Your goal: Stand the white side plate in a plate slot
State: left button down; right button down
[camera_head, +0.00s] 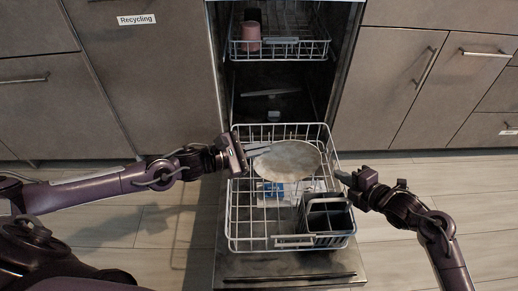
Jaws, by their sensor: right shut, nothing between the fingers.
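The white side plate (290,160), greyish in this light, is over the back half of the lower dishwasher rack (232,215), with its broad face toward the camera. My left gripper (262,150) reaches in from the left and is shut on the plate's left edge. I cannot tell how far the plate is above the wires. Wire slots under the plate are partly hidden by it. My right gripper (343,178) is shut and empty at the rack's right side, to the right of the plate and apart from it.
A dark cutlery basket (325,215) stands at the rack's front right. A blue and white item (270,190) shows under the plate. The upper rack (300,48) holds a pink cup (250,36). The open door (285,266) lies below the lower rack.

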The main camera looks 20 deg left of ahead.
pick_arm(q)
jog(key=shift+r+p, duration=0.8)
jog(key=shift+r, duration=0.45)
pick_arm(e)
jog(key=shift+r, duration=0.65)
pick_arm(q)
jog(key=shift+s+d, duration=0.1)
jog(key=shift+b, duration=0.35)
pick_arm(e)
jog(key=shift+f, duration=0.3)
pick_arm(q)
jog(key=shift+f+b, duration=0.6)
pick_arm(e)
jog(key=shift+f, duration=0.55)
pick_arm(q)
jog(key=shift+f, duration=0.1)
pick_arm(e)
jog(key=shift+f, duration=0.15)
